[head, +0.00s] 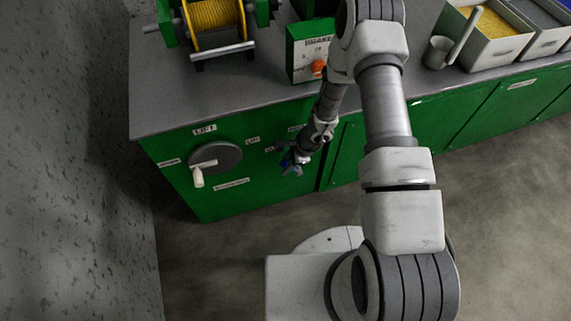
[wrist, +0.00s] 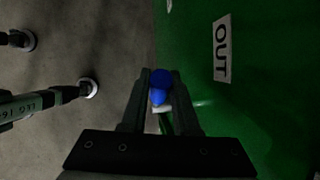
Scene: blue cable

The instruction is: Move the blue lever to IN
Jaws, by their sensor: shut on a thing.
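The blue lever shows in the wrist view as a blue knob (wrist: 160,84) between my two fingers. My gripper (wrist: 161,91) is shut on it, in front of the green cabinet face. In the head view my gripper (head: 291,160) is at the cabinet front, with a bit of the blue lever (head: 288,164) showing beside it. A white OUT label (wrist: 221,48), turned sideways, is up and right of the lever in the wrist view. The lever's base is mostly hidden by my gripper. I cannot read an IN label.
A grey disc (head: 216,158) with a white-handled crank is on the cabinet front, left of my gripper. A yellow cable reel (head: 217,16), a control box with an orange knob (head: 308,50) and bins (head: 488,38) stand on the worktop (head: 165,100). The floor before the cabinet's left part is clear.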

